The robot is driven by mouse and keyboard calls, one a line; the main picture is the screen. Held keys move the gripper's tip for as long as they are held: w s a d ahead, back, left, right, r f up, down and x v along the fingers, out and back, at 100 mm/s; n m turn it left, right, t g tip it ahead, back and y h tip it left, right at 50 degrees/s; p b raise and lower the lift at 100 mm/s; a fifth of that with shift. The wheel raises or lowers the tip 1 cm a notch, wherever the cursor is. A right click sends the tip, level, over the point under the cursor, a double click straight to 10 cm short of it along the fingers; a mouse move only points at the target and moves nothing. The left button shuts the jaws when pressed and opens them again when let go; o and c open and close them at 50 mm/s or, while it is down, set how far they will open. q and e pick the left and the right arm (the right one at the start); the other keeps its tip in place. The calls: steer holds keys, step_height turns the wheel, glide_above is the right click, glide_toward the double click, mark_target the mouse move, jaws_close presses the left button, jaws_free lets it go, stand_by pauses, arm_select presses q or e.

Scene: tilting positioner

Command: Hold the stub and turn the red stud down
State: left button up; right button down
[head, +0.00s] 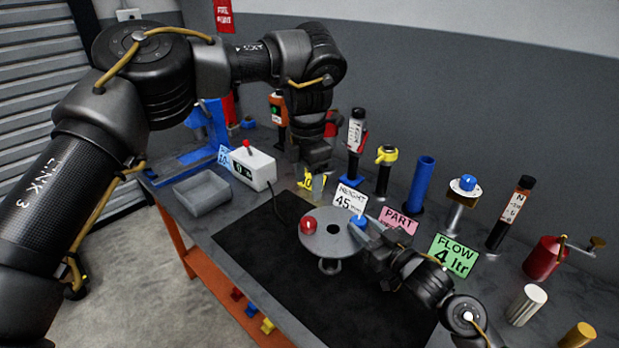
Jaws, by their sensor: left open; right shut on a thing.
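The round grey disc (325,244) of the positioner sits on a short stand over the black mat. The red stud (308,225) stands on the disc's left side, left of a dark centre hole. A blue stud (360,222) shows at the right side, by my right gripper. My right gripper (366,236) is shut at the disc's right edge on the stub, which its jaws mostly hide. My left gripper (314,176) is open and empty, pointing down behind the disc, apart from the red stud.
A white box with a red button (254,172) and a grey tray (201,192) stand left. The black mat (270,255) is clear at left.

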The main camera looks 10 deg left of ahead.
steer(key=c, duration=1.3)
jaws_free()
steer(key=shift+r, duration=0.2)
steer(key=o, duration=0.5)
steer(key=shift+f, duration=0.1)
steer(key=shift+c, duration=0.2)
steer(key=shift+f, duration=0.25)
steer(key=v, duration=1.2)
steer(key=shift+r, duration=0.2)
